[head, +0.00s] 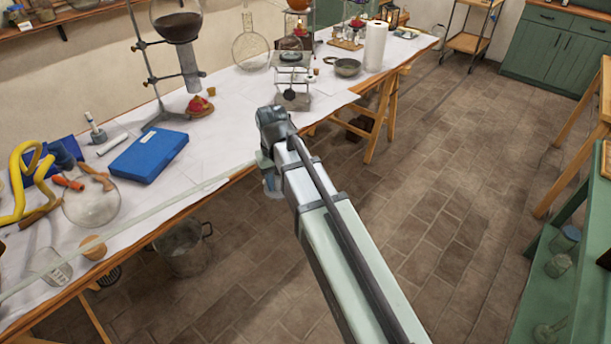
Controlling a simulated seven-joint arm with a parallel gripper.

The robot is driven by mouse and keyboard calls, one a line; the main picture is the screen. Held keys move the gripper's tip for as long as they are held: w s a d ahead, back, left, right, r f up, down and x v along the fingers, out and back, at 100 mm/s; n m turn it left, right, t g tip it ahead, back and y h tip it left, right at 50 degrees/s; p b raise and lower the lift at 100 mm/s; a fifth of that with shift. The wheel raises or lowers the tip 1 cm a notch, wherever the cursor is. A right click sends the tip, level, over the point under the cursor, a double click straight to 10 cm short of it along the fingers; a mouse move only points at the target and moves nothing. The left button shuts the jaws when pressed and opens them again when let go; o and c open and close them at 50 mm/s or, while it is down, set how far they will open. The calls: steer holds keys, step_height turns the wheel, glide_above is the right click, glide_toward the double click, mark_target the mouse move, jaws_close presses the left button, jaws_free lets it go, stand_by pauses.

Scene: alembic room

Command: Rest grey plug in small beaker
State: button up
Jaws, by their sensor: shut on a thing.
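My gripper (271,184) hangs at the end of my arm, just off the front edge of the white-covered bench. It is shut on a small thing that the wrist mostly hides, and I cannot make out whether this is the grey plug. I cannot pick out a grey plug for certain anywhere on the bench.
A blue box (149,154), a round glass dish (91,205), a yellow hose (22,180) and a tan round piece (93,247) lie on the left bench. A metal stand (155,85) holds glassware behind. A metal bucket (183,248) stands below.

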steer(key=s+a+r+n, duration=0.15)
steer(key=s+a, duration=0.25)
steer(key=a, duration=0.9)
steer(key=s+a+r+n, duration=0.1)
steer(key=s+a+n, duration=0.25)
steer(key=a, duration=0.95)
step_height(320, 180, up, 8)
steer(key=n, duration=0.5)
glide_above(52, 267)
steer(key=w+a, duration=0.2)
steer(key=a, duration=0.1)
steer(key=shift+s+f, duration=0.1)
steer(key=shift+f, duration=2.5)
steer(key=shift+f, duration=0.2)
steer(key=shift+f, duration=0.7)
steer(key=shift+f, duration=1.05)
